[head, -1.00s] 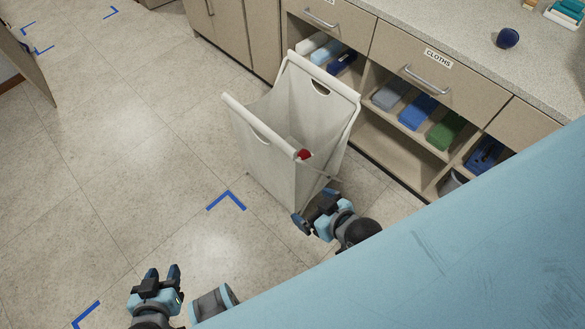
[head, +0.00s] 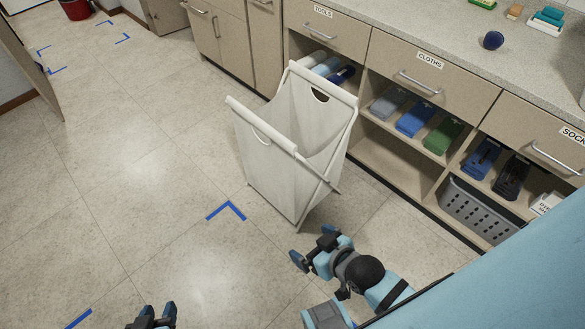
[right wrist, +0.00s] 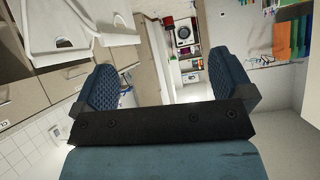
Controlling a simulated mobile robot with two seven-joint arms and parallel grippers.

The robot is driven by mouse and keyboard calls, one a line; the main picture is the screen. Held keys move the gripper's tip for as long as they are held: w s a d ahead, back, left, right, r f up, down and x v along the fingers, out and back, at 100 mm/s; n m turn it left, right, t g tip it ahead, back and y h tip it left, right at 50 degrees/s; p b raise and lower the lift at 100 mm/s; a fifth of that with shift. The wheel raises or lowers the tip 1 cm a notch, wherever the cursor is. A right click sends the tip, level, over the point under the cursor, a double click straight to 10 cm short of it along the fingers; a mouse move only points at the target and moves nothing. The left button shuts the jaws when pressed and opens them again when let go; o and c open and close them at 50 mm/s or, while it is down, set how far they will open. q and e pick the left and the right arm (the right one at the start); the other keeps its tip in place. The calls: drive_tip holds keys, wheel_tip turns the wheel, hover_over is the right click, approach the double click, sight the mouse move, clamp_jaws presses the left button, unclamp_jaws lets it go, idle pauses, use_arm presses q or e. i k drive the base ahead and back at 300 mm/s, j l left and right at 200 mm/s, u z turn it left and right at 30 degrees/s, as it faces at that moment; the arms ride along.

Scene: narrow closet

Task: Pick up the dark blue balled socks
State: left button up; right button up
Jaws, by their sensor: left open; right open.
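The dark blue balled socks (head: 493,40) sit as a round ball on the speckled countertop (head: 438,22), at the upper right of the head view. My left gripper (head: 158,314) is open at the bottom edge, partly cut off, far from the socks. My right gripper (head: 313,247) is open and empty, low over the floor in front of the hamper and well away from the socks. In the right wrist view its two fingers (right wrist: 160,85) stand wide apart with nothing between them. The socks cannot be made out in that view.
A white laundry hamper (head: 265,165) stands between my right gripper and the cabinets. Shelves under the counter hold folded cloths (head: 414,118) and a grey basket (head: 478,212). Teal and green items (head: 547,18) lie at the counter's far right.

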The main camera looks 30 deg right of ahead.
sight(492, 39)
drive_tip(key=z, duration=1.95)
drive_tip(key=i+l+u, duration=0.2)
drive_tip(key=i, duration=0.35)
drive_tip(key=i+l+u, duration=0.2)
drive_tip(key=i+l, duration=0.3)
